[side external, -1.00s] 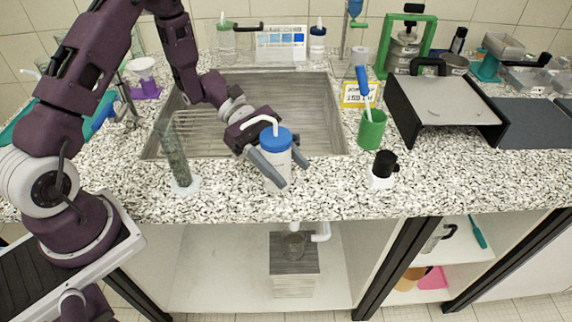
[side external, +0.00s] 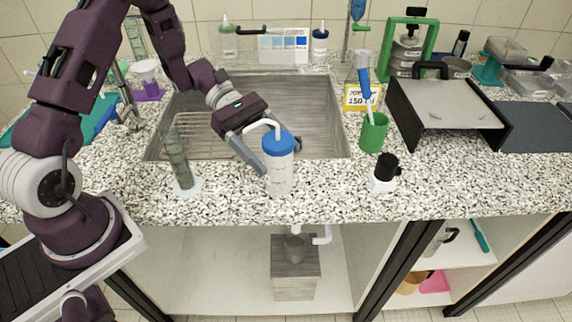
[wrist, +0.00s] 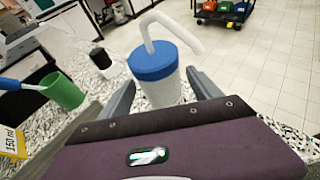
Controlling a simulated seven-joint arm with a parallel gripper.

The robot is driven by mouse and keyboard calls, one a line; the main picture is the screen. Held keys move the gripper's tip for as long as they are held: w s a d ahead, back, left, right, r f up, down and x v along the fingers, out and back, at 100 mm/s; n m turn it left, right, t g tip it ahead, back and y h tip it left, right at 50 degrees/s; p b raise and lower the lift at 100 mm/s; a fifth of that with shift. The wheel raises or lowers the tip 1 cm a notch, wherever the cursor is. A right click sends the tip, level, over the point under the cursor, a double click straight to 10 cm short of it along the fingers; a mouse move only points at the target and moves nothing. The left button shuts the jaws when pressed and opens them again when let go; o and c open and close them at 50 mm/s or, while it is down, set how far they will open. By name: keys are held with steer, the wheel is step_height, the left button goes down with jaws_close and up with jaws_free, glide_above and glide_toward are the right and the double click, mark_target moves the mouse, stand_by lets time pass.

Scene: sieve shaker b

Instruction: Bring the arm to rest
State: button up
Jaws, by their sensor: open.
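My gripper (side external: 262,158) is open, just behind and to the left of a wash bottle (side external: 279,172) with a blue cap and a white bent spout. The bottle stands upright on the speckled counter (side external: 330,190), in front of the sink. In the wrist view the bottle (wrist: 160,80) shows ahead of my gripper (wrist: 164,92), with one finger on each side. The fingers appear apart from the bottle, though the exact gap is hard to tell.
A clear cylinder (side external: 178,160) stands left of the bottle. A black-capped jar (side external: 383,173) and a green cup with a brush (side external: 373,132) stand to the right. A yellow label card (side external: 360,97) is behind the cup. The sink (side external: 310,110) lies behind. The counter's front edge is close.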

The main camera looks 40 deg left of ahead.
steer(key=v, duration=0.2)
steer(key=shift+a+r, duration=0.1)
steer(key=shift+a, duration=0.3)
steer(key=shift+r, duration=0.1)
steer(key=shift+d+r+m+y, duration=0.1)
steer(key=shift+r+m+y, duration=0.3)
steer(key=shift+y, duration=0.2)
step_height(320, 180, up, 13)
steer(key=m+t+y, duration=0.4)
steer(key=m+y, duration=0.2)
steer(key=y, duration=0.2)
glide_above(263, 138)
steer(key=a, duration=0.2)
steer(key=s+a+r+m+t+y, duration=0.1)
steer(key=s+m+y, duration=0.3)
steer(key=s+m, duration=0.7)
steer(key=s, duration=0.7)
steer(key=shift+s+a+r+t, duration=0.25)
steer(key=shift+s+a+t, duration=0.05)
steer(key=shift+a, duration=0.1)
